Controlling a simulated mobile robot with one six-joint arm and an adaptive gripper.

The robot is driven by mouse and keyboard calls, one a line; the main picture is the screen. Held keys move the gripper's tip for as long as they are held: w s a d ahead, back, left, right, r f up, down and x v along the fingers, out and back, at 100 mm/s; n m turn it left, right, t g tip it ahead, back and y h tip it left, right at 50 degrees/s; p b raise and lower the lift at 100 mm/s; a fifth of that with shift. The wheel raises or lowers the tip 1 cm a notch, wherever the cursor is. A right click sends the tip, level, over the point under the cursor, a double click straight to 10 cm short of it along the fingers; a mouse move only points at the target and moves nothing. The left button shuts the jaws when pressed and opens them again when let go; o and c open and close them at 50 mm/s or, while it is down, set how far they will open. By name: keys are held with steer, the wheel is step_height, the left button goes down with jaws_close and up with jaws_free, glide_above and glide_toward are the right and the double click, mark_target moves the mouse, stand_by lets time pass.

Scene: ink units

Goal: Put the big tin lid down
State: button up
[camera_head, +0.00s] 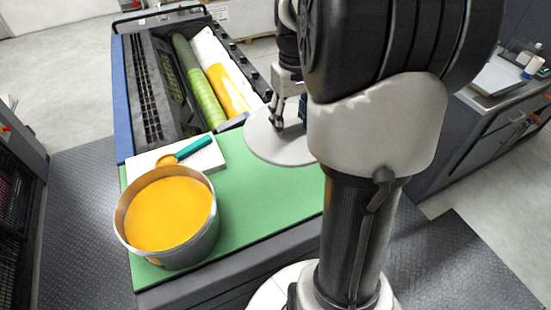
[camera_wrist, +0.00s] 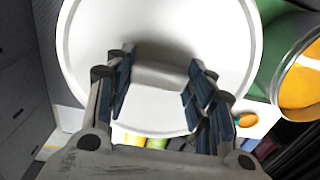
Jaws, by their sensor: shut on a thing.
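The big tin lid (camera_head: 262,143) is a round, pale grey-white disc with a raised bar-shaped grip. My gripper (camera_head: 291,122) is shut on that grip. In the wrist view my gripper (camera_wrist: 160,77) has a finger on each side of it, and the lid (camera_wrist: 215,28) fills most of the picture. The lid appears held over the right far part of the green mat (camera_head: 250,196), right of the open tin; its exact height is unclear. The tin (camera_head: 190,255) is full of yellow-orange ink and also shows at the right edge of the wrist view (camera_wrist: 276,75). My arm hides the lid's right edge.
A white pad (camera_head: 145,160) with a teal-handled spatula (camera_head: 193,148) lies behind the tin. The ink unit with green and yellow rollers (camera_head: 203,95) stands beyond. The mat between tin and lid is clear. A dark cabinet (camera_head: 475,145) with items stands at right.

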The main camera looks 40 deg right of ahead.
mark_target(287, 178)
steer(key=shift+w+f, duration=0.2)
steer(key=shift+f, duration=0.05)
step_height(287, 178, down, 19)
steer(key=b, duration=0.5)
steer(key=shift+s+f, duration=0.15)
steer(key=shift+f, duration=0.05)
steer(key=shift+f, duration=0.2)
steer(key=o, duration=1.1)
